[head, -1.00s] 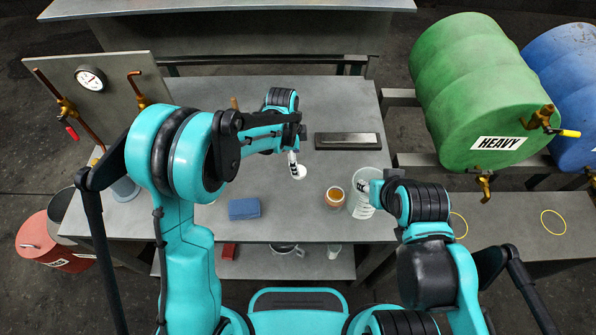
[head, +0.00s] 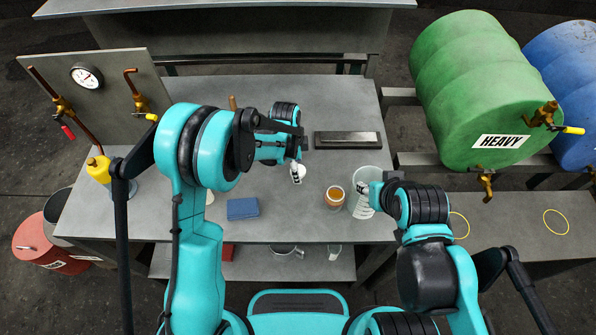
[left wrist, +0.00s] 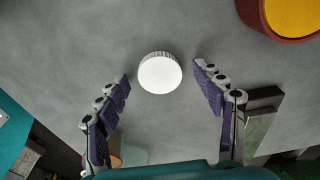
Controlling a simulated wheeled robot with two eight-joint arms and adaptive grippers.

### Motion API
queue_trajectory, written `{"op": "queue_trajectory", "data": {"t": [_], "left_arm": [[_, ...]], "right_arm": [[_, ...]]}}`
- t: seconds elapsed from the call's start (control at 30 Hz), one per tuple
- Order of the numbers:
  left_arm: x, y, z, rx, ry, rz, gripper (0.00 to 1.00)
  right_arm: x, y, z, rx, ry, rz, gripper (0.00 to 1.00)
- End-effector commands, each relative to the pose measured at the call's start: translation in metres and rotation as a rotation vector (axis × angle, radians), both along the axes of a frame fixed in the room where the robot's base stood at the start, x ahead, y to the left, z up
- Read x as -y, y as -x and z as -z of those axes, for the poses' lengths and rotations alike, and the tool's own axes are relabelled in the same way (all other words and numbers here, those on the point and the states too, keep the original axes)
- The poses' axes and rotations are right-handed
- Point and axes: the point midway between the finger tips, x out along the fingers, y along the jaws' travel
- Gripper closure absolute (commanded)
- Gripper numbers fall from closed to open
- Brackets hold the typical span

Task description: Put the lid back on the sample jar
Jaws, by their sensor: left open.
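The lid is a white ribbed disc (left wrist: 160,74) lying flat on the grey table, and it shows partly behind my fingers in the head view (head: 301,169). My left gripper (head: 296,174) is just over it. In the left wrist view my left gripper (left wrist: 160,75) is open, with a purple-padded finger on either side of the lid and gaps between. The sample jar (head: 334,197), with orange contents, stands open to the right of the lid; its edge shows at top right in the left wrist view (left wrist: 285,20). My right gripper (head: 364,189) is at the clear beaker; its jaws are unclear.
The graduated beaker (head: 362,210) stands right of the jar. A blue block (head: 243,209) lies front left. A dark flat case (head: 347,140) lies behind the jar. A gauge panel (head: 97,95) stands at the left. The table between the block and jar is clear.

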Motion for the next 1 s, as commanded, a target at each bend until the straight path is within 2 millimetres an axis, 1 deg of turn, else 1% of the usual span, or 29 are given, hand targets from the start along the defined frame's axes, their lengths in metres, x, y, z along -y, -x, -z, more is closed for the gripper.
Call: {"op": "queue_trajectory", "data": {"t": [0.17,0.2,0.37,0.77,0.87,0.97,1.0], "left_arm": [[0.0,0.0,-0.001,0.0,0.0,0.0,0.32],[0.0,0.0,-0.001,0.0,0.0,0.0,0.4],[0.0,0.0,-0.001,0.0,0.0,0.0,0.65],[0.0,0.0,-0.003,0.0,0.0,0.0,0.65],[0.0,0.0,-0.009,0.0,0.0,0.0,0.65],[0.0,0.0,-0.02,0.0,0.0,0.0,0.65],[0.0,0.0,-0.027,0.0,0.0,0.0,0.65]], "right_arm": [[0.0,0.0,0.0,0.0,0.0,0.0,0.6],[0.0,0.0,0.0,0.0,0.0,0.0,0.6],[0.0,0.0,0.0,0.0,0.0,0.0,0.6],[0.0,0.0,-0.001,0.0,0.0,0.0,0.6],[0.0,0.0,-0.003,0.0,0.0,0.0,0.6],[0.0,0.0,-0.006,0.0,0.0,0.0,0.6],[0.0,0.0,-0.008,0.0,0.0,0.0,0.6]]}}
